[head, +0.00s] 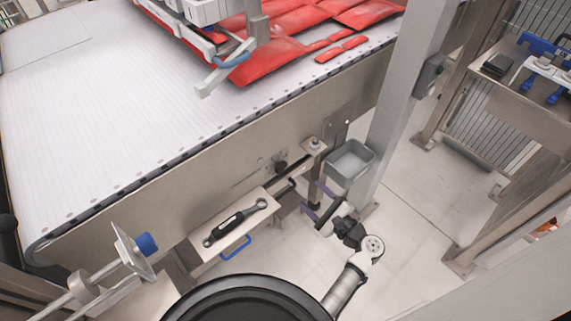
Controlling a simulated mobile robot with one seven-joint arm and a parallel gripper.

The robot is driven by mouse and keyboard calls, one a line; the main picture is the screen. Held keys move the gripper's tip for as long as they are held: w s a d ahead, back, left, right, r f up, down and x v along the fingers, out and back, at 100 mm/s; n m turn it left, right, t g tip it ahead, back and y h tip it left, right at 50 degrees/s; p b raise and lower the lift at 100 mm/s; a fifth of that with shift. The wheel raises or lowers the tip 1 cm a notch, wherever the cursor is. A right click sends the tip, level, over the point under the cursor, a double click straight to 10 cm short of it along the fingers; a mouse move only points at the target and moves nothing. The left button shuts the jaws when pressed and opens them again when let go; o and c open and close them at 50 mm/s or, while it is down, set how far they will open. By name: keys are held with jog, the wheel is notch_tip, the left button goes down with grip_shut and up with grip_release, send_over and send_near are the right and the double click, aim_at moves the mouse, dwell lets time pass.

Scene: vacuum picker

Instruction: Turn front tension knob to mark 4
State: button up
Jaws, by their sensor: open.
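A small dark knob (280,168) sits on the conveyor's side panel, with a small plate and fine marks beside it. I take it for the front tension knob, but its pointer and numbers are too small to read. My gripper (311,197) is below and to the right of this knob, apart from it. Its two fingers are spread and point up and left, with nothing seen between them. A blue knob (147,243) on a metal bracket shows at the lower left.
The conveyor (150,90) carries red packs (285,55). A grey bin (350,162) hangs near a post (400,90) at the right. Open floor (420,205) lies right of the post.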

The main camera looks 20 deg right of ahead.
aim_at(283, 170)
jog(key=p+x, duration=0.2)
jog(key=x, duration=1.1)
jog(key=shift+w+a+p, duration=0.15)
jog(key=shift+w+p, duration=0.1)
jog(key=shift+p, duration=0.1)
jog(key=c, duration=1)
